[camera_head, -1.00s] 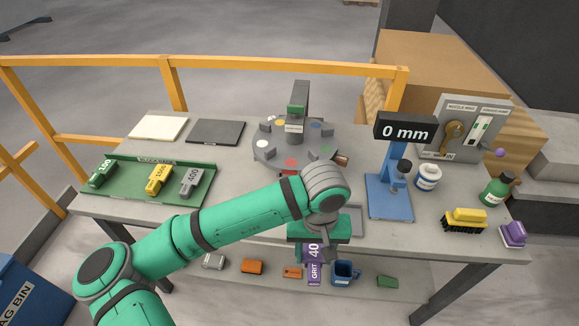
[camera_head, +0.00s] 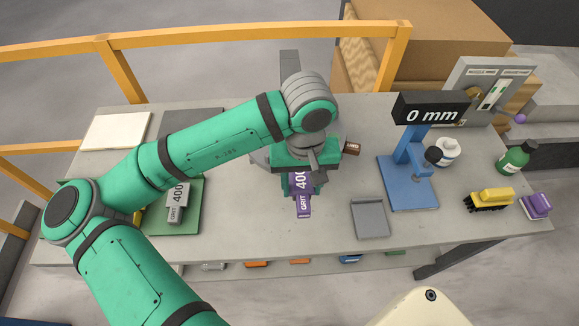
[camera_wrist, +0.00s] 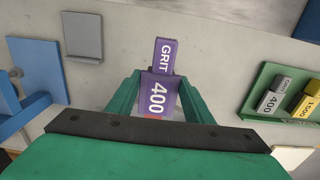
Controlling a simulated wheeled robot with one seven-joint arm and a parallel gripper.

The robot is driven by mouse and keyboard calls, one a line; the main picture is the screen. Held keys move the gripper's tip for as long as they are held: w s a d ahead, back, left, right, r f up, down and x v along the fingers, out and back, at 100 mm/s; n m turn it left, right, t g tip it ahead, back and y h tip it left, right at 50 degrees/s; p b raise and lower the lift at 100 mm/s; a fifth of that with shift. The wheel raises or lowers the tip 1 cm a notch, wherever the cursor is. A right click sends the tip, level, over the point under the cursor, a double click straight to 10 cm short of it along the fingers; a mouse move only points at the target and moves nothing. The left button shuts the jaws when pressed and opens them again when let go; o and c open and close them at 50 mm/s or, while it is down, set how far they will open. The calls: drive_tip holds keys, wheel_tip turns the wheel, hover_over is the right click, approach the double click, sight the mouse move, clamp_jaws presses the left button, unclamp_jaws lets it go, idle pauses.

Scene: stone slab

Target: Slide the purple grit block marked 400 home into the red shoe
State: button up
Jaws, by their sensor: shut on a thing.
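A green tray (camera_head: 193,228) at left holds a grey 400 block (camera_head: 177,203) and a yellow block (camera_wrist: 305,100). A small grey tray (camera_head: 370,220) and a blue gauge stand (camera_head: 405,190) reading 0 mm stand at right. The bench front (camera_head: 265,240) is clear.

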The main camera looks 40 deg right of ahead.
sight(300, 186)
drive_tip(key=shift+w+d, duration=0.1)
drive_tip(key=shift+w, duration=0.05)
drive_tip(key=shift+s+f, duration=0.2)
drive_tip(key=shift+f, duration=2.9)
drive_tip(key=shift+w+f, duration=0.1)
drive_tip(key=shift+f, duration=0.25)
drive_tip(key=shift+w+d, duration=0.5)
drive_tip(key=shift+w, duration=0.35)
drive_tip(key=shift+w+d, duration=0.45)
drive_tip(key=shift+w, duration=0.4)
idle(1.0)
drive_tip(key=shift+s+d, duration=0.1)
